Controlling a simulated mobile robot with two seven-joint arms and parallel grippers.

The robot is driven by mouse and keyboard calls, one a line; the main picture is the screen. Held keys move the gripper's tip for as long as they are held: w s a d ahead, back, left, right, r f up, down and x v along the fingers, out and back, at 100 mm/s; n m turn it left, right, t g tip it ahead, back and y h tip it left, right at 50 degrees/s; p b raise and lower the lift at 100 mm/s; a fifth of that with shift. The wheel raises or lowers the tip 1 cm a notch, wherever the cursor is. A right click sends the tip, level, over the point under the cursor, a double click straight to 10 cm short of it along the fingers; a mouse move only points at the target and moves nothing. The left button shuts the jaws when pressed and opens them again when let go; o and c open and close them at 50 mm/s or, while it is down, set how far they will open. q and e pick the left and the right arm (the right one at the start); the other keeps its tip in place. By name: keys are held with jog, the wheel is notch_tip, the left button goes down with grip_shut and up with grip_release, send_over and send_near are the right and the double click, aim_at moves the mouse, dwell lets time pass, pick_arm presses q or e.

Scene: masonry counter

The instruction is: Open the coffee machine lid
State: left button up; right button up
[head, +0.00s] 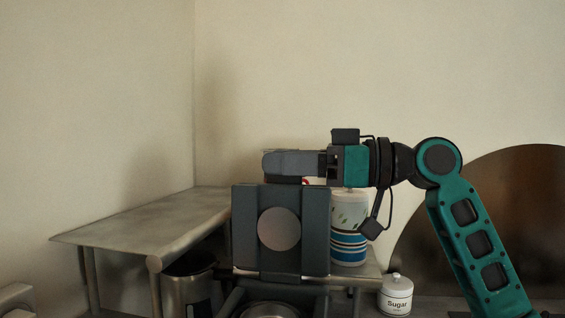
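The coffee machine (254,212) is a dark grey block with a round silver-brown disc on its front, in the lower middle of the head view. Its lid cannot be clearly told apart from the body. My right gripper (280,163) comes in from the right and lies level just above the machine's top edge, its fingers pointing left. I cannot tell whether it touches the machine. The fingers are seen side-on, so the gap between them is hidden. My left gripper is not in view.
A striped white and blue canister (349,240) stands behind my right wrist. A white sugar jar (396,295) is at its lower right. A metal table (150,228) with a metal pot (187,287) below its edge is at left. A large brown round panel (520,220) is behind my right arm.

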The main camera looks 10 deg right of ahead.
jog(key=b+v, duration=0.1)
jog(key=v, duration=1.1)
jog(key=shift+d+b, duration=0.15)
jog(key=shift+b, duration=0.2)
